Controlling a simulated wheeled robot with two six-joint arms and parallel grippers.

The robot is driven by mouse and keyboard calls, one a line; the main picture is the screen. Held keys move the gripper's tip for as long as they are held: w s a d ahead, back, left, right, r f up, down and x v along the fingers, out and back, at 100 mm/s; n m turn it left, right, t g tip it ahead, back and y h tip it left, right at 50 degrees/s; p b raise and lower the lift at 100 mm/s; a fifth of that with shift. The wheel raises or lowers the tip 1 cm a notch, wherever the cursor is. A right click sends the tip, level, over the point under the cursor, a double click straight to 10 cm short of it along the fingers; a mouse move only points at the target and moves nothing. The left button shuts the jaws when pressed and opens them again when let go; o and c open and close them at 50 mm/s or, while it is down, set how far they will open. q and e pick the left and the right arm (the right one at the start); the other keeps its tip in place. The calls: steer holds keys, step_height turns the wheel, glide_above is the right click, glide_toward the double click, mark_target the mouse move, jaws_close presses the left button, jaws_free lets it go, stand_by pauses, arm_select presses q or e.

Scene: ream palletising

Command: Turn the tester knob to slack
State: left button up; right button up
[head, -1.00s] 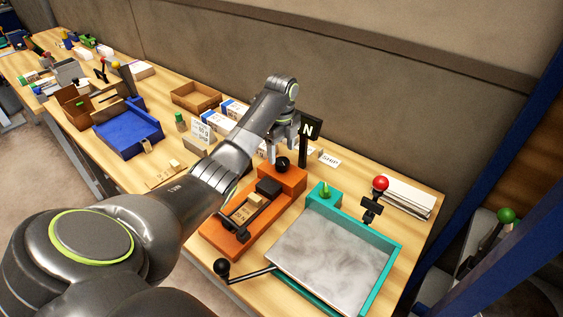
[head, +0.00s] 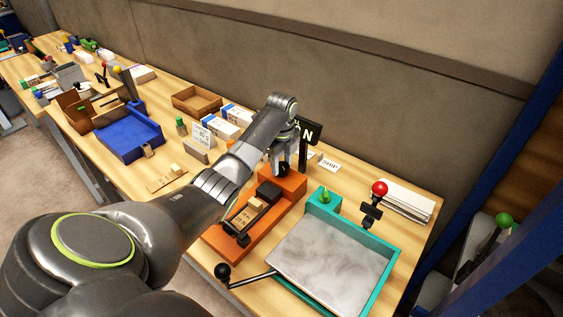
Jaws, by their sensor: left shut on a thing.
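The orange tester (head: 245,233) sits on the wooden bench, with a black clamp and a small wooden block on its bed. Its black knob (head: 284,170) is on the raised back block of the tester. My left gripper (head: 282,168) points down over this block, with its fingers shut on the knob; the fingers partly hide it. A black sign with a white "N" (head: 308,133) stands behind the gripper, partly covered by it. The knob's pointer and any marks around it are too small to read. My right gripper is not in view.
A teal-framed tray (head: 388,275) with a grey plate, a black-knobbed lever (head: 222,270) and a red-knobbed lever (head: 379,189) stands to the right. White sheets (head: 405,205) lie behind it. A blue tray (head: 128,140) and small boxes fill the bench to the left.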

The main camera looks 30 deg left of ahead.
arm_select(q)
steer(key=shift+r+n+p, duration=0.2)
steer(key=shift+n+p, duration=0.5)
steer(key=shift+p, duration=0.25)
steer(key=n+p, duration=0.3)
steer(key=shift+r, duration=0.1)
steer(key=n+p, duration=0.3)
steer(key=n, duration=0.1)
steer(key=shift+s, duration=0.1)
steer(key=n+p, duration=0.2)
steer(key=n, duration=0.1)
steer(key=shift+n, duration=0.3)
steer(key=n+p, duration=0.1)
steer(key=n, duration=0.1)
steer(key=shift+n, duration=0.3)
steer(key=shift+f+n+p, duration=0.2)
steer(key=shift+n+p, duration=0.15)
steer(key=shift+n, duration=0.55)
steer(key=n, duration=0.3)
steer(key=shift+d+n, duration=0.1)
steer(key=shift+n, duration=2.2)
